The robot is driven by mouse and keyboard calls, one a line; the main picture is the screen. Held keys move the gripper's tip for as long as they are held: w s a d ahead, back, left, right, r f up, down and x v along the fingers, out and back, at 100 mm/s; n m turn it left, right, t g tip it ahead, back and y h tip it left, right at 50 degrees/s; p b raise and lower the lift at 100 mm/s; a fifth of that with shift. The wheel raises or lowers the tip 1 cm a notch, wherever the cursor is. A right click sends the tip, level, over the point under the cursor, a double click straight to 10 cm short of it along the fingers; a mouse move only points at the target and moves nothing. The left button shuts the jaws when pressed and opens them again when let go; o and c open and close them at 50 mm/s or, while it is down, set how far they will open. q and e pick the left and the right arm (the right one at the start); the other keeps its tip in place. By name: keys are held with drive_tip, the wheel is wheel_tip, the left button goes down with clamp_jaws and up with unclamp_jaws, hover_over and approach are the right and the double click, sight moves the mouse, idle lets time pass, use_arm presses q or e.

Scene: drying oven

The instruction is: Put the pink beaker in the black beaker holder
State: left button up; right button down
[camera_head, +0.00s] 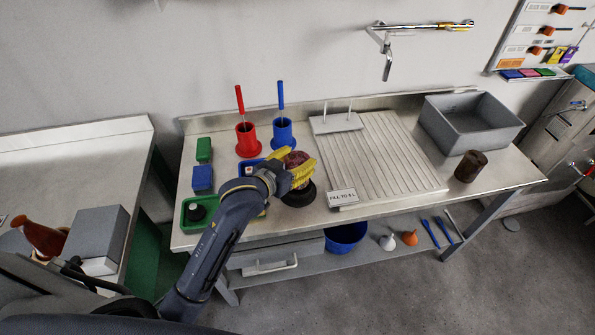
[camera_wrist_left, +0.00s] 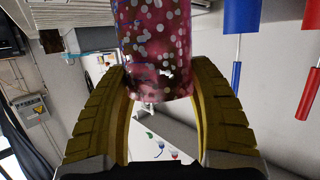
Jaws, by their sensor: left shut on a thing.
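The pink beaker (camera_head: 296,158), speckled with pale dots, is between the yellow fingers of my left gripper (camera_head: 291,166). In the left wrist view the pink beaker (camera_wrist_left: 155,45) fills the space between both fingers of the left gripper (camera_wrist_left: 157,82), which is shut on it. The black beaker holder (camera_head: 299,197) is a round dark base on the bench, directly below the gripper in the head view. The fingers partly cover the beaker and the holder's upper part. I cannot tell whether the beaker touches the holder. My right gripper is not in view.
A red holder (camera_head: 248,142) and a blue holder (camera_head: 284,134) with upright brushes stand behind. A green tray (camera_head: 186,221) lies left, a ribbed drainboard (camera_head: 385,150) right. A dark brown beaker (camera_head: 470,166) and grey basin (camera_head: 470,123) stand farther right.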

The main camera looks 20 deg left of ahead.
use_arm(q)
drive_tip(key=shift+f, duration=2.3)
drive_tip(key=shift+f, duration=0.15)
drive_tip(key=o, duration=1.5)
drive_tip(key=shift+o, duration=0.2)
drive_tip(key=shift+s+r, duration=0.15)
drive_tip(key=shift+r, duration=0.05)
drive_tip(key=v, duration=1.1)
drive_tip(key=shift+s+a, duration=0.25)
drive_tip(key=shift+s, duration=0.05)
drive_tip(key=shift+r, duration=0.1)
